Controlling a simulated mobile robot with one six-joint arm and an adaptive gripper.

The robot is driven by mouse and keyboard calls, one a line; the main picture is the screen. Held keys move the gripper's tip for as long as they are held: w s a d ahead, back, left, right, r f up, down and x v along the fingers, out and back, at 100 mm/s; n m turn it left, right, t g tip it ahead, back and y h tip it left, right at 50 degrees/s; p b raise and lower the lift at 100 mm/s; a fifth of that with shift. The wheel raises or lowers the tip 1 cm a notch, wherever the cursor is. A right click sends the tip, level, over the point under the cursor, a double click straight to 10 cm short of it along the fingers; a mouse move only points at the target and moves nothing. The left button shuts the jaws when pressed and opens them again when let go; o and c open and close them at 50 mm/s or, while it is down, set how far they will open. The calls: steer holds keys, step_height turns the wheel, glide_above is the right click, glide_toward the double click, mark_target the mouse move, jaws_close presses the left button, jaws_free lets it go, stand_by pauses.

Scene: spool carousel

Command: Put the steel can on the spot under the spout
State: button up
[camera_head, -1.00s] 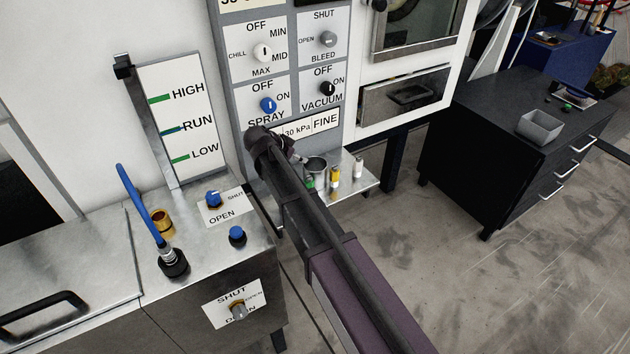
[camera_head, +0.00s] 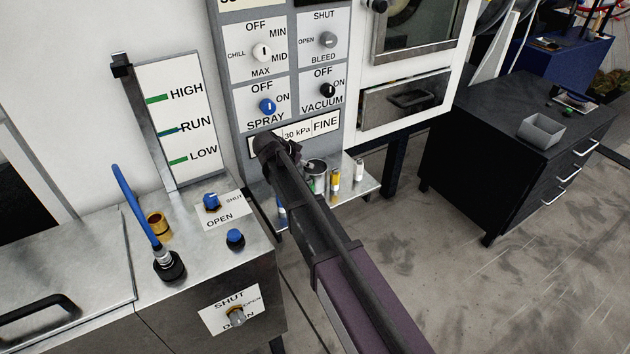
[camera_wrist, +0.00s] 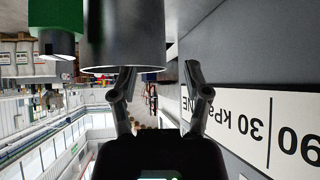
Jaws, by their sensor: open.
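The steel can (camera_head: 317,166) stands on the small metal shelf below the control panel, partly hidden by my arm. In the wrist view, the steel can (camera_wrist: 123,36) is large at the top, its rim toward me. My gripper (camera_wrist: 160,72) is open, with one finger near the can's rim and the other beside the panel face. The space between the fingertips looks empty; I cannot tell whether a finger touches the can. In the head view the fingers are mostly hidden by the arm. I cannot clearly make out the spot under the spout.
The control panel (camera_head: 240,110) rises close behind.

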steer(key=shift+b+x, duration=1.3)
steer(key=shift+x, duration=0.9)
steer(key=shift+s+d, duration=0.1)
jaws_close()
